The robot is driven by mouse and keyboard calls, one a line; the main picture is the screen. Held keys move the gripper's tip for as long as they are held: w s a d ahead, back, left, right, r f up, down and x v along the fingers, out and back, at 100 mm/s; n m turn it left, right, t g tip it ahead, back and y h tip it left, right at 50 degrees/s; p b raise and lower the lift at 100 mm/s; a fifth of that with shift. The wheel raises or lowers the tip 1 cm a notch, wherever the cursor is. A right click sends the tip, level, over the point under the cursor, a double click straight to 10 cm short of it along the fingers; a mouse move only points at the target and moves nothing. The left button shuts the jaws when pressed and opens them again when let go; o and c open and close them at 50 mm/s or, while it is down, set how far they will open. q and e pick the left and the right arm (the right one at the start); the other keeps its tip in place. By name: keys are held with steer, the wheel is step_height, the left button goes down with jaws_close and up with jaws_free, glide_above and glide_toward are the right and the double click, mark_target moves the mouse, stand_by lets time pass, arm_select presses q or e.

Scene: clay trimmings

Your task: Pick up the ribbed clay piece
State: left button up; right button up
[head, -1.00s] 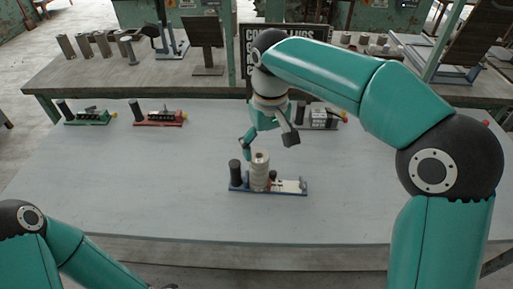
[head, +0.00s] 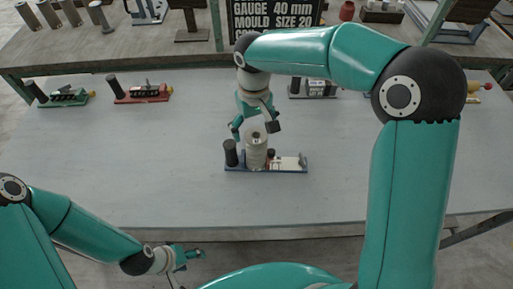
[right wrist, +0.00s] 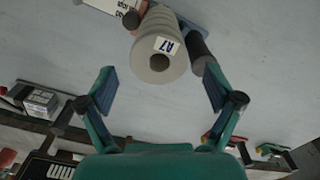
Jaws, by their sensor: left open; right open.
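The ribbed clay piece (head: 256,153) is a pale grey, upright ribbed cylinder on a blue-edged board (head: 283,169) near the middle of the table. In the right wrist view the ribbed clay piece (right wrist: 155,38) shows a hole in its end and a white label reading A7. My right gripper (head: 254,129) is open at the top of the piece in the head view. In the right wrist view my right gripper (right wrist: 160,75) has its fingers spread to either side, with the piece's end between and beyond the tips; contact is not visible. My left gripper (head: 188,258) is open and empty near the table's front edge.
A dark cylinder (head: 230,153) stands close left of the piece on the same board. Similar boards, one green (head: 62,98) and one red (head: 141,95), lie at the back left. The grey tabletop (head: 130,170) is clear on the left.

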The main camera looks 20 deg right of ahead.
mark_target(256, 150)
steer(key=f, duration=0.3)
steer(key=s+f+p, duration=0.1)
steer(key=f, duration=0.1)
steer(key=shift+d+f, duration=0.15)
steer(key=shift+f, duration=0.65)
steer(key=shift+c, duration=0.3)
steer(key=c, duration=1.6)
steer(key=shift+r, duration=0.1)
jaws_close()
steer(key=shift+r, duration=0.1)
